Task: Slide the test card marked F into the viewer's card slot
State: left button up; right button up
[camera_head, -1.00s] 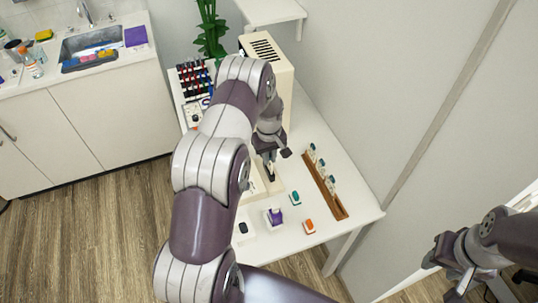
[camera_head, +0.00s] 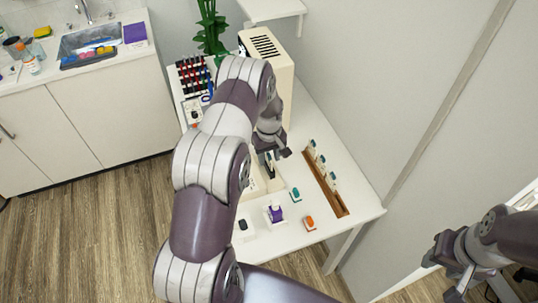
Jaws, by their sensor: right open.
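A tall cream box with black vent slots (camera_head: 281,75), perhaps the viewer, stands at the back of the white table. My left gripper (camera_head: 270,168) points down in front of it, over a low cream part (camera_head: 262,186) that my arm mostly hides. Its fingertips are small and dark, and I cannot tell whether they are apart or hold a card. No letter F is readable. Small pieces with teal (camera_head: 295,195), purple (camera_head: 276,213), orange (camera_head: 309,223) and black (camera_head: 243,225) tops are on the table. My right gripper (camera_head: 470,291) is open, far right, away from the table.
A brown wooden rack (camera_head: 338,205) with several teal-topped pieces runs along the table's right side. A rack of coloured items (camera_head: 191,72) and a green plant (camera_head: 210,30) are at the back left. The table's front right corner (camera_head: 368,212) is clear.

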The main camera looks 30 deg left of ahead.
pick_arm(q)
jog(key=shift+r, duration=0.45)
notch_tip(320, 180, up, 12)
jog(key=b, duration=0.2)
jog(key=shift+b, duration=0.4)
jog(key=shift+f, duration=0.1)
